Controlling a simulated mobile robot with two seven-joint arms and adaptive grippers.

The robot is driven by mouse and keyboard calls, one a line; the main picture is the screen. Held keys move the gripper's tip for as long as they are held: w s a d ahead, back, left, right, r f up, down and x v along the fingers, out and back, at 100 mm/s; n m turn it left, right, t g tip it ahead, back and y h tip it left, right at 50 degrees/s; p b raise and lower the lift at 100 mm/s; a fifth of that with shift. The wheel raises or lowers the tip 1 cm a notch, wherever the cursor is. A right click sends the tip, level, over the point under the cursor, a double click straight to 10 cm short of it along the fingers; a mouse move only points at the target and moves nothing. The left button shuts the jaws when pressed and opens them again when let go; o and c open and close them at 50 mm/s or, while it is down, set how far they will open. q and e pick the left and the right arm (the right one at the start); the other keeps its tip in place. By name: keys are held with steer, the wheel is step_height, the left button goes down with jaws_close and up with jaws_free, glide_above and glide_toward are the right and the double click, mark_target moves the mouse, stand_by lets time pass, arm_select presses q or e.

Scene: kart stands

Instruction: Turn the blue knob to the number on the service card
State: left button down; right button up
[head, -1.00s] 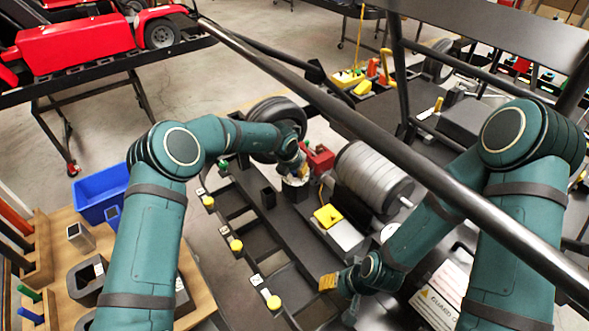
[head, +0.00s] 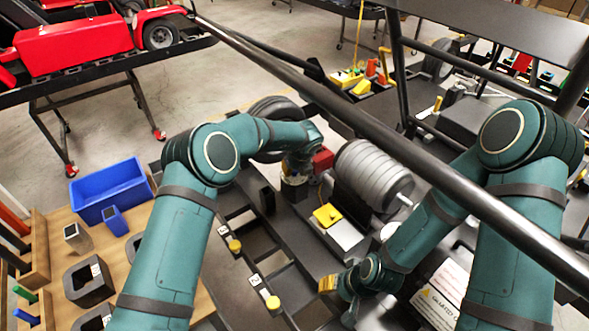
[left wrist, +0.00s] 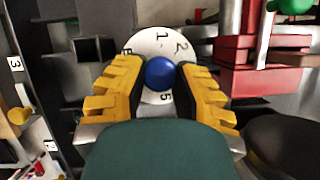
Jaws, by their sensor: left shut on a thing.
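The blue knob (left wrist: 160,73) sits at the middle of a white dial (left wrist: 150,45) in the left wrist view. The digits 1, 2 and 5 show on the dial, with another partly covered at its left. My left gripper (left wrist: 158,78) has its yellow fingers on both sides of the knob and is shut on it. In the head view the left gripper (head: 296,178) points down beside the red block, and the knob is hidden. My right gripper (head: 328,284) is low in the head view, away from the dial; its opening is unclear. I cannot identify the service card.
A ribbed grey cylinder (head: 374,177) and a red block (head: 322,160) stand close to the left gripper. A black bar (head: 400,160) crosses in front of the head view. A blue bin (head: 108,188) stands on the wooden bench at left. A printed sign (head: 440,300) lies lower right.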

arm_select(q)
steer(key=shift+f+n+g+y, duration=0.1)
steer(key=shift+n+g+y, duration=0.2)
steer(key=shift+n, duration=0.7)
steer(key=shift+f+n+g+y, duration=0.15)
steer(key=shift+n+y, duration=0.25)
steer(key=shift+n, duration=0.6)
steer(key=shift+r, duration=0.1)
steer(key=c, duration=0.6)
jaws_free()
steer(key=shift+w, duration=0.1)
steer(key=shift+r, duration=0.1)
steer(key=v, duration=1.2)
steer(key=shift+w, duration=0.1)
